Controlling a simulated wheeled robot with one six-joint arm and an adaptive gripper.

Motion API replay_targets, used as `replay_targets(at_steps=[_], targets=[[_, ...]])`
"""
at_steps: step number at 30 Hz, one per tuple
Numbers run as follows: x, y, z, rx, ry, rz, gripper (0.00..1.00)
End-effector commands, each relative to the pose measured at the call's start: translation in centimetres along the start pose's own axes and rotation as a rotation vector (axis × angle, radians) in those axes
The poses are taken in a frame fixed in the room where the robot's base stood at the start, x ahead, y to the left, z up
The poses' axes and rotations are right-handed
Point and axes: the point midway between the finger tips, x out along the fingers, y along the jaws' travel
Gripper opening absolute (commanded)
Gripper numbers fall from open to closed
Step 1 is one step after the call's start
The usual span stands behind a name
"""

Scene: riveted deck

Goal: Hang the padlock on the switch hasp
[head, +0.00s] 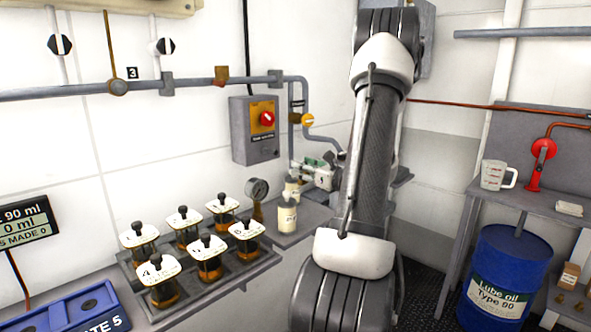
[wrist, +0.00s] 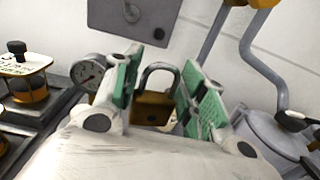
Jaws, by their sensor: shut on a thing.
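The padlock (wrist: 153,108) has a brass body and a grey shackle that points up in the wrist view. It sits between the green pads of my gripper (wrist: 160,86), which is shut on it. In the head view my gripper (head: 319,172) is over the back of the bench, partly behind my arm, and I cannot make out the padlock there. The switch box (head: 255,130) is grey, on the wall up and left of my gripper, with a red knob on a yellow plate. Its lower part shows at the top of the wrist view (wrist: 120,20). I cannot make out the hasp clearly.
A rack (head: 215,282) with several lidded oil jars stands on the bench. A gauge (head: 257,189) and a pale container (head: 287,217) are near my gripper. A pipe (head: 304,110) with a yellow valve runs beside the switch box. A blue drum (head: 505,265) stands at the right.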

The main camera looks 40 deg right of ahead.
Motion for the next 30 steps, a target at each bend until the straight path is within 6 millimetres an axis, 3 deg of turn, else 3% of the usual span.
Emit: replay_targets(at_steps=[3, 9, 17, 30], targets=[[0.3, 2.3, 3.6, -0.007, -0.003, 0.044, 0.12], [-0.1, 5.4, 6.5, -0.001, 0.000, 0.099, 0.12], [0.5, 5.7, 5.8, 0.001, 0.000, 0.109, 0.12], [3.4, 5.8, 5.5, 0.001, -0.001, 0.109, 0.12]])
